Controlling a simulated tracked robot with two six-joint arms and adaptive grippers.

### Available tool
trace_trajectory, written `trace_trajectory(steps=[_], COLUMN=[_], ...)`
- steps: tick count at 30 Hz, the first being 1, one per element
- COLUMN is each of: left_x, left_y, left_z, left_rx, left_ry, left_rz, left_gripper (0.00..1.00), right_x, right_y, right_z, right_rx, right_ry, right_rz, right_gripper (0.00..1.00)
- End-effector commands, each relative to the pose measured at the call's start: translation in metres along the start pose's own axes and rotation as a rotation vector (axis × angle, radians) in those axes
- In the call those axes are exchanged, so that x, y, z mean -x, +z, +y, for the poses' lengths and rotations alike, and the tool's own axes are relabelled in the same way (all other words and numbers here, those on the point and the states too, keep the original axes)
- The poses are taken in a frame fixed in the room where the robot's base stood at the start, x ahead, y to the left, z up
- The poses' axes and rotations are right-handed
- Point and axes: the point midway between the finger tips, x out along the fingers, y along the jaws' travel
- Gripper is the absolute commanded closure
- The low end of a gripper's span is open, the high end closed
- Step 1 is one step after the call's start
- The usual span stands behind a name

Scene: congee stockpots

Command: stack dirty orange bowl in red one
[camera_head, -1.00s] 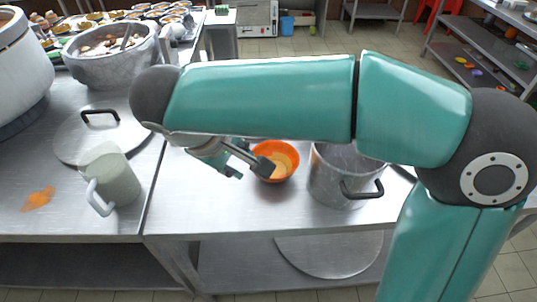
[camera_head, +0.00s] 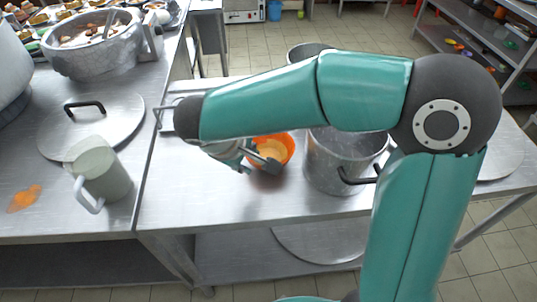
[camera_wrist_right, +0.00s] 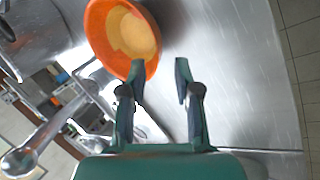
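The orange bowl (camera_head: 287,146), with pale yellowish residue inside, stands upright on the steel table behind my right gripper (camera_head: 258,166). In the right wrist view the bowl (camera_wrist_right: 97,28) lies at the upper left. There my right gripper (camera_wrist_right: 160,72) is open, its fingers spread with nothing held between them. One fingertip overlaps the bowl's rim and the other is outside it, over bare steel. I cannot tell whether the finger touches the bowl. My forearm hides part of the table behind the bowl. I see no red bowl. My left gripper is not in view.
A steel stockpot (camera_head: 335,165) with black handles stands just right of the bowl. On the left table are a grey-green jug (camera_head: 103,176), a lid (camera_head: 120,113), an orange spill (camera_head: 25,198) and a large pot (camera_head: 75,58). Bare table lies in front of the bowl.

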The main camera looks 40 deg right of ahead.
Motion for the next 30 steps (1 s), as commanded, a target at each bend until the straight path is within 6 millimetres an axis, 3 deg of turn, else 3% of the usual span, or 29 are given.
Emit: trace_trajectory(steps=[9,19,25,30], left_x=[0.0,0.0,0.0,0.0], left_y=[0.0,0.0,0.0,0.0], left_z=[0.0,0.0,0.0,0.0], left_rx=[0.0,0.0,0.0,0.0], left_ry=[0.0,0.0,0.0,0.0], left_rz=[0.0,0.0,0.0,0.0], left_gripper=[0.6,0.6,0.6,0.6], right_x=[-0.042,-0.049,-0.049,-0.048], right_y=[0.003,0.003,0.003,0.003], right_z=[0.004,0.004,0.004,0.004], right_rx=[-0.001,-0.001,-0.001,-0.001], right_ry=[-0.001,-0.002,-0.002,-0.002], right_rz=[-0.004,-0.001,-0.001,-0.001], right_gripper=[0.68,0.68,1.0,1.0])
